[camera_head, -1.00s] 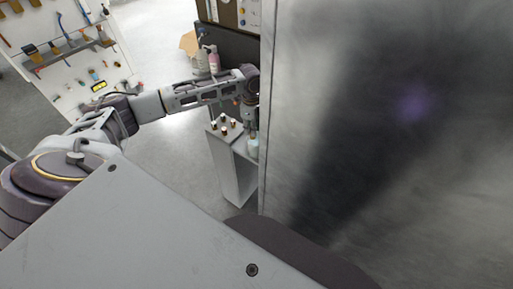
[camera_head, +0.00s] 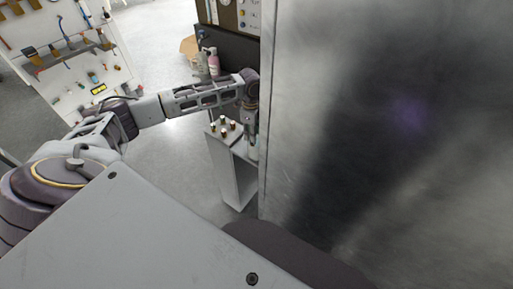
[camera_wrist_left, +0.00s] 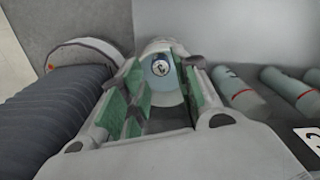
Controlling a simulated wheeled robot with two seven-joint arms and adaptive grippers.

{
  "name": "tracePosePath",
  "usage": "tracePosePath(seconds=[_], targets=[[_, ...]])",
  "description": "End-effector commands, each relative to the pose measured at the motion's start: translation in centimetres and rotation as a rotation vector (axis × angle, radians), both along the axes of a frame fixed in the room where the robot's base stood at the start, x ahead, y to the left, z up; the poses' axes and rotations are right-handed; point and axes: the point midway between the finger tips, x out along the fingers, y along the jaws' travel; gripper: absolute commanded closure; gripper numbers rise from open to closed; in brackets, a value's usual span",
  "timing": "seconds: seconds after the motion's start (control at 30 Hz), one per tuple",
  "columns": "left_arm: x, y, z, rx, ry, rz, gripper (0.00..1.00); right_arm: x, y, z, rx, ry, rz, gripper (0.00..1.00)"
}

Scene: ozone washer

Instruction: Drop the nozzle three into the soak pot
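My left gripper (camera_wrist_left: 160,95) points down beside the steel wall, low over the small grey stand. Its green-padded fingers lie on both sides of a pale, round-ended piece marked 3, nozzle three (camera_wrist_left: 160,67), which fills the gap at the tips. The fingers look closed on it, though the contact is partly hidden. In the head view the left gripper (camera_head: 252,132) covers the spot where a pale pot stood in view; I cannot make out the soak pot clearly. My right gripper is not in view.
Several small nozzles (camera_head: 223,127) stand on the stand's top (camera_head: 212,138), left of the gripper. Pale cylinders with red bands (camera_wrist_left: 291,92) lie right in the wrist view. A large steel panel (camera_head: 390,150) blocks the right. Pump bottles (camera_head: 212,62) stand behind.

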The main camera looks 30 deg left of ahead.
Motion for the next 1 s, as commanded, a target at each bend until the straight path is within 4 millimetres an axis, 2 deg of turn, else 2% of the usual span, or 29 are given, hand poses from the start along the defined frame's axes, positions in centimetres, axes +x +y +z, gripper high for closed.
tracePosePath(seconds=[0.1, 0.37, 0.57, 0.77, 1.0], targets=[[0.0, 0.0, 0.0, 0.0, 0.0, 0.0, 0.53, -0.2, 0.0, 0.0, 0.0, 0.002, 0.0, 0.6], [0.0, 0.0, 0.0, 0.0, 0.0, 0.0, 0.53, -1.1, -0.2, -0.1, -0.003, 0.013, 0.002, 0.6], [0.0, 0.0, 0.5, -0.001, -0.001, 0.0, 0.53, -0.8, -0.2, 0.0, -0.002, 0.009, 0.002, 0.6], [0.1, 0.0, 2.2, -0.001, -0.002, 0.0, 0.53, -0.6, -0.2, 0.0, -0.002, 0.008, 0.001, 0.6], [0.1, 0.0, 5.7, -0.001, -0.002, -0.001, 0.53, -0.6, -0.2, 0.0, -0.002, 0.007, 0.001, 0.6]])
